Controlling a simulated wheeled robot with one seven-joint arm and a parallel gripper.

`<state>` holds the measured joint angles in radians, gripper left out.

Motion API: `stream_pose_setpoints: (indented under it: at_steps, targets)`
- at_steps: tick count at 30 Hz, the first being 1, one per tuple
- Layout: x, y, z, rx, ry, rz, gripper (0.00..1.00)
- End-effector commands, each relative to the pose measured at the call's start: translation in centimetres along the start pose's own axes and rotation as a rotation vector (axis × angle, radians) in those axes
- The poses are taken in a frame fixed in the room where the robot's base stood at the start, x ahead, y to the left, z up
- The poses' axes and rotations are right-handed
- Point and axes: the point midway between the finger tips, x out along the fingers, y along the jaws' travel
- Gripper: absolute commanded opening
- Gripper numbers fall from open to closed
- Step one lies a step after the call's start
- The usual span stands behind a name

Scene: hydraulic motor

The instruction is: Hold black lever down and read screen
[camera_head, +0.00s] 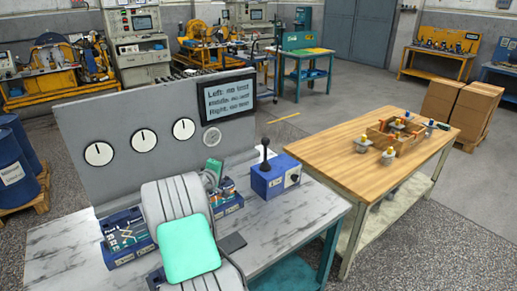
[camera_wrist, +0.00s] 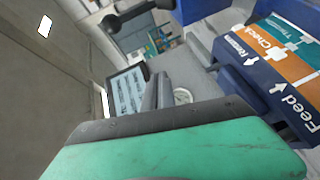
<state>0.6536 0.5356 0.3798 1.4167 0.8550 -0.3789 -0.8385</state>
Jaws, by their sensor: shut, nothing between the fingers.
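The black lever (camera_head: 265,151) stands upright on a blue box (camera_head: 274,180) on the grey bench. In the wrist view a dark knob on a stem, apparently this lever (camera_wrist: 112,22), shows at the top. The screen (camera_head: 229,97) is on the grey panel; its blurred three lines appear to start "Left", "middle" and "Right", with "no load" in the first. It also shows tilted in the wrist view (camera_wrist: 126,92). My gripper (camera_wrist: 158,88) is shut and empty, apart from the lever. Its fingers are not clear in the head view.
Three white dials (camera_head: 143,140) are on the panel (camera_head: 82,126). Blue labelled blocks (camera_wrist: 280,60) lie close on the right in the wrist view. A wooden table (camera_head: 340,163) with a parts tray stands right of the bench, which has bare surface (camera_head: 290,220) at its front right.

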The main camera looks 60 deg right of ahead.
Motion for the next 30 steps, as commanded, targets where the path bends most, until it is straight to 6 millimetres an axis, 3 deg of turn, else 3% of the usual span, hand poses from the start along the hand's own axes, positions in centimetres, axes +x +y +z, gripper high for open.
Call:
stream_pose_setpoints:
  at_steps: [1, 5, 17, 30]
  targets:
    - [1.9, 0.3, 1.9, -0.065, -0.026, 0.06, 0.0]
    - [3.8, 0.9, 4.1, -0.165, -0.054, 0.152, 0.0]
    - [4.4, 1.1, 4.2, -0.175, -0.055, 0.16, 0.0]
    - [12.3, 2.4, 4.6, -0.171, -0.055, 0.159, 0.0]
